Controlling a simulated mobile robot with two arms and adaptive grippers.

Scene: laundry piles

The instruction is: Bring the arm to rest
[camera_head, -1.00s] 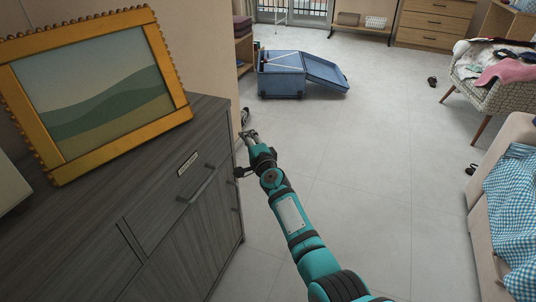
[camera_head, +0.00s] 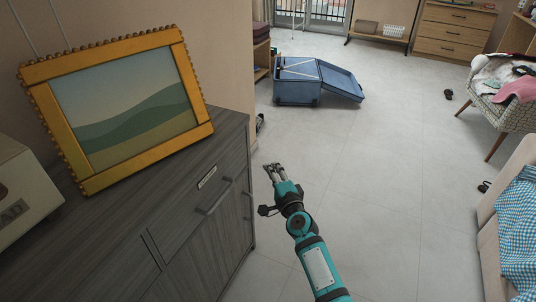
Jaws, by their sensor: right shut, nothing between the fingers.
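My right arm, teal and black, reaches up from the bottom of the head view. Its gripper (camera_head: 273,170) is shut and empty. It hangs over the open floor (camera_head: 380,200), just right of the grey cabinet's (camera_head: 185,205) front and apart from it. My left gripper is not in view.
A gold-framed landscape picture (camera_head: 120,108) stands on the cabinet, with a cream box (camera_head: 25,190) at the left. An open blue suitcase (camera_head: 297,90) lies on the floor ahead. A clothes-laden armchair (camera_head: 497,112) and a sofa (camera_head: 490,210) stand at right. The middle floor is mostly clear.

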